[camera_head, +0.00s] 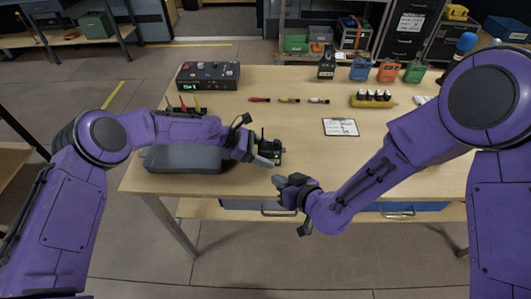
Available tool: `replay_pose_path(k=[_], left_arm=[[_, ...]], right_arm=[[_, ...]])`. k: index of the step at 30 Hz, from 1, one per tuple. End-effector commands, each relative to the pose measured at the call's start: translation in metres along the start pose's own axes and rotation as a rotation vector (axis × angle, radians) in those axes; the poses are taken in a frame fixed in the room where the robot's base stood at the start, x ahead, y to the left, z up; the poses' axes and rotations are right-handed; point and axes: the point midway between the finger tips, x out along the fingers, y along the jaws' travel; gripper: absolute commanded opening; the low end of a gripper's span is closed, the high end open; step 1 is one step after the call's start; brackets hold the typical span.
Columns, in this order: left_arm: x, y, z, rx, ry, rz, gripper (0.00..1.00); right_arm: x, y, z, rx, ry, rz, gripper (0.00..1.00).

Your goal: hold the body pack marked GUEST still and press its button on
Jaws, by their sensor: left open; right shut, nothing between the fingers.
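A small black box with a short stub on top, seemingly a body pack (275,146), stands near the front edge of the table. Its marking and button are too small to make out. My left gripper (266,160) is open right beside it, its fingers at the pack's near left side; I cannot tell whether they touch it. My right gripper (279,182) is shut and empty, apart from the pack, in front of it near the table's front edge. Other packs stand in a row at the back: black (327,65), blue (360,69), orange (388,71) and green (414,73).
A grey case (184,159) lies under my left forearm. A black control box (208,76) stands at the back left. A yellow battery tray (372,100) and a clipboard (340,127) are to the right. The table's (290,122) middle is clear.

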Motion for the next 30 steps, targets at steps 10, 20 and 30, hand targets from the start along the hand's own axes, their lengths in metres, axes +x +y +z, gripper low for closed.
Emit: replay_pose_path(k=[10, 20, 30], left_arm=[[-0.06, 0.001, 0.001, 0.001, -0.001, 0.004, 0.71], [-0.117, 0.001, 0.0, 0.0, 0.0, 0.001, 0.71], [-0.12, 0.0, -0.001, -0.001, 0.0, 0.0, 0.71]], right_arm=[[0.0, 0.0, 0.0, 0.0, 0.0, 0.0, 0.0], [0.0, 0.0, 0.0, 0.0, 0.0, 0.0, 0.0], [0.0, -0.001, 0.0, 0.0, -0.001, -0.001, 0.0]])
